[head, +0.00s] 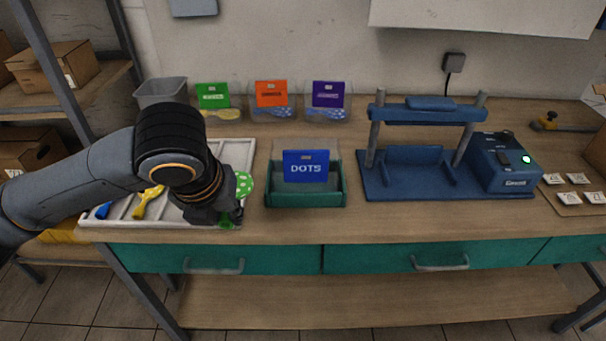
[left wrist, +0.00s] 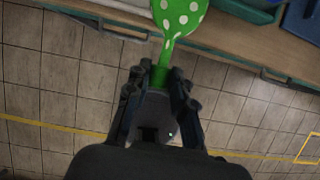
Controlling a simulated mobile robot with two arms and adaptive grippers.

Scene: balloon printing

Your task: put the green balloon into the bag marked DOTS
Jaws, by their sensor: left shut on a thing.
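The green balloon (head: 244,185) with white dots is in my left gripper (head: 232,216) over the right end of the white tray. In the left wrist view the balloon (left wrist: 178,16) points away from me, and my left gripper (left wrist: 160,88) is shut on its green neck. The bag marked DOTS (head: 306,166) has a blue label and stands in a green holder (head: 306,198) just right of the gripper. The bag's opening is hard to make out. My right gripper is in neither view.
The white tray (head: 240,152) holds a yellow and a blue balloon at its left. Behind stand a grey bin (head: 161,92) and green (head: 213,96), orange (head: 271,93) and purple (head: 328,94) labelled bags. A blue press (head: 425,165) stands right of the holder.

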